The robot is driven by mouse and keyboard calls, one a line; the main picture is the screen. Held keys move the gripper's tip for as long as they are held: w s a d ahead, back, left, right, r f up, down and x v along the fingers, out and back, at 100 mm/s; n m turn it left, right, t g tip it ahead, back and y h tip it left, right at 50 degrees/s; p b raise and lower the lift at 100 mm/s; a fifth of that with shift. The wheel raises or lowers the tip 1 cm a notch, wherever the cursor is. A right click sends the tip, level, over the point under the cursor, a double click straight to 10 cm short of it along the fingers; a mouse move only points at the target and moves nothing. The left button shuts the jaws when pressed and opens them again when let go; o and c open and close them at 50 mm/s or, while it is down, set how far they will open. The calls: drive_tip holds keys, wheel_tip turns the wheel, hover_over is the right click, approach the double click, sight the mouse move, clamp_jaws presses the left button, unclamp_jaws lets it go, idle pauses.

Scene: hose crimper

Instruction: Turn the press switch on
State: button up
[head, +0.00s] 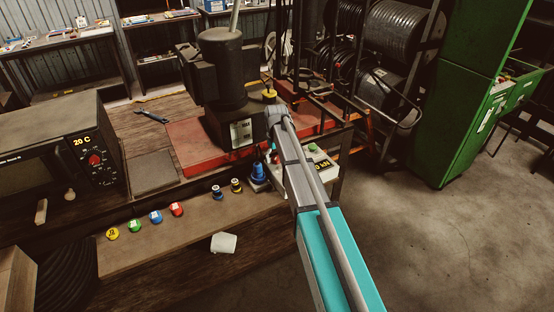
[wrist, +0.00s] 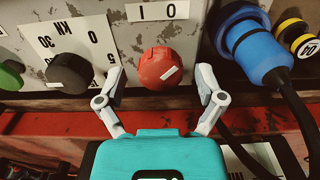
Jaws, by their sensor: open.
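The press switch looks like the red round knob (wrist: 160,68) with a white pointer mark, under a label with "1" and "0" that appears upside down in the wrist view. The pointer is slanted, up to the right. My gripper (wrist: 159,86) is open, with one finger on each side of the red knob and a gap on both sides. It holds nothing.
A black dial (wrist: 70,74) with a kN scale is just left of the red knob, and a green knob (wrist: 10,76) is farther left. A blue plug (wrist: 255,48) with a black cable is close on the right. The press (head: 227,85) stands behind on the bench.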

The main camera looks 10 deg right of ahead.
drive_tip(key=c, duration=1)
drive_tip(key=shift+d, duration=0.1)
drive_tip(key=shift+c, duration=0.8)
